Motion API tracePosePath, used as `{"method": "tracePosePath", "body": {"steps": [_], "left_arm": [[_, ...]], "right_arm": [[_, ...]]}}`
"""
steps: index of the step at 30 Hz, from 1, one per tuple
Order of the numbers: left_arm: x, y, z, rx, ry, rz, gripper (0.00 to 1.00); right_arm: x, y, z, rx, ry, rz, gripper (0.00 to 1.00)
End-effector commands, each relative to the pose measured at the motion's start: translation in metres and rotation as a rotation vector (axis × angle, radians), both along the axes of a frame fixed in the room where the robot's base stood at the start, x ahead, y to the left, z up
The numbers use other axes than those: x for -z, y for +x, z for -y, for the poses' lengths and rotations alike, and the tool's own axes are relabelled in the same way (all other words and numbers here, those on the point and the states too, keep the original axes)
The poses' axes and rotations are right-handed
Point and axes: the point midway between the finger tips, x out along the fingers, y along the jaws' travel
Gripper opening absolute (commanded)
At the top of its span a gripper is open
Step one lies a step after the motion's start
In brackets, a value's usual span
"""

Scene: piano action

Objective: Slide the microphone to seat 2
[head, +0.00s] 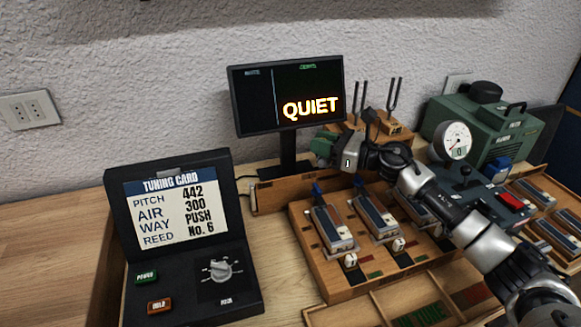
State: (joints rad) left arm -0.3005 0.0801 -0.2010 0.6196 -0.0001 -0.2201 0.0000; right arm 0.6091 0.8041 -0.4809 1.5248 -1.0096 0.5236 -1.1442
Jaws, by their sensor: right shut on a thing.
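My right gripper (343,150) reaches in from the lower right, in front of the tuning forks and above the back of the wooden bench. It is shut on a small green and dark piece (323,146), which I take to be part of the microphone. My gripper hides much of it. A wooden rail (283,192) runs below and behind, along the back of the bench. I cannot make out the marks of seat 2. My left gripper is not in view.
The monitor (286,96) reads QUIET. A tuning card console (185,235) stands at left. Tuning forks (393,95) stand behind my gripper. A green machine with a gauge (455,139) stands at right.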

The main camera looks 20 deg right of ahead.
Motion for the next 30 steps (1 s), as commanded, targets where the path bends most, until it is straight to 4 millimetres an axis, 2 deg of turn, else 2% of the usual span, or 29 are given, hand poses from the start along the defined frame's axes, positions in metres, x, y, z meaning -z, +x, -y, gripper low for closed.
{"method": "tracePosePath", "body": {"steps": [1, 6, 9, 15, 24, 25, 30], "left_arm": [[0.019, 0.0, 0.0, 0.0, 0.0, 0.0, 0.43], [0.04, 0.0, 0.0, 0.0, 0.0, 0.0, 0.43], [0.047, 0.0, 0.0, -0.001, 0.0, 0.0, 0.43], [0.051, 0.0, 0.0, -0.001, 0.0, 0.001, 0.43], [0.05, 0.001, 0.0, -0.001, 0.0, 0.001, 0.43], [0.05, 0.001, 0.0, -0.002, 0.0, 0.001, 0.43], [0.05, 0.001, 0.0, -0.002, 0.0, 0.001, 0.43]], "right_arm": [[0.009, 0.0, 0.014, 0.005, -0.003, 0.003, 0.0], [0.006, 0.0, 0.045, 0.004, 0.001, 0.001, 0.0], [0.004, 0.0, 0.057, 0.003, 0.001, 0.0, 0.0], [0.001, 0.0, 0.066, 0.001, 0.001, -0.001, 0.0], [0.0, 0.0, 0.067, 0.0, 0.001, -0.002, 0.0], [0.0, 0.0, 0.067, 0.001, 0.001, -0.002, 0.26], [0.0, 0.0, 0.066, 0.0, 0.001, -0.001, 0.49]]}}
